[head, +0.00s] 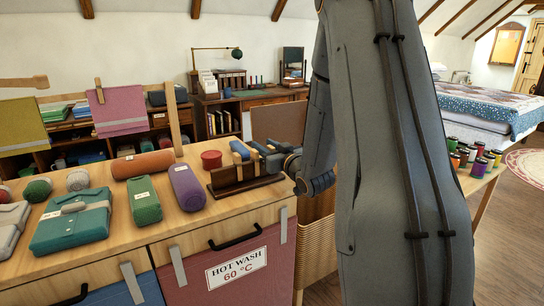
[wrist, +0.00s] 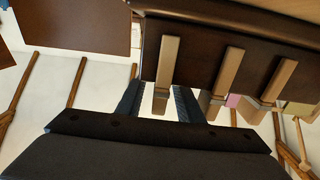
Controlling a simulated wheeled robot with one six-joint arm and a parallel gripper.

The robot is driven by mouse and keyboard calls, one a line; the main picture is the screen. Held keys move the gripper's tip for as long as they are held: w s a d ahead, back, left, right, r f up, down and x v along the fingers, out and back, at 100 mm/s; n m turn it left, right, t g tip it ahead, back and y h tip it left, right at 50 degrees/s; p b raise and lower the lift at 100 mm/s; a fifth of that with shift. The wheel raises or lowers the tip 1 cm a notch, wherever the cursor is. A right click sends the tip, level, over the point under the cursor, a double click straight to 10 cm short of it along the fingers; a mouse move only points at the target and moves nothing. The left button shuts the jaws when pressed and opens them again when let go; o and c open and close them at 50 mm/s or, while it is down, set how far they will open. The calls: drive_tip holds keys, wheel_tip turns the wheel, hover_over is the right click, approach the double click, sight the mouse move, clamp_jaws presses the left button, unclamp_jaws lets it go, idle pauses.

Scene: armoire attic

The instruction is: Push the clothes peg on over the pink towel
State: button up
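The pink towel (head: 119,112) hangs over a wooden rail at the back left of the dresser top; a small pink patch of it (wrist: 234,101) shows in the wrist view. A narrow tan piece (head: 99,91) stands at its left end. Wooden clothes pegs sit in a dark rack (head: 246,185); in the wrist view three pegs show, the left one (wrist: 166,65), the middle one (wrist: 228,75) and the right one (wrist: 277,82). My gripper (head: 249,150) is open at the rack. Its fingers (wrist: 160,102) are apart on either side of the left peg, with gaps showing.
An olive towel (head: 22,128) hangs left of the pink one. Rolled towels in orange (head: 143,164), green (head: 145,200) and purple (head: 187,187), a red tin (head: 211,159) and a teal folded bundle (head: 72,224) stand on the dresser. A post (head: 173,118) ends the rail.

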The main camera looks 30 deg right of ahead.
drive_tip(key=shift+w, duration=0.15)
clamp_jaws()
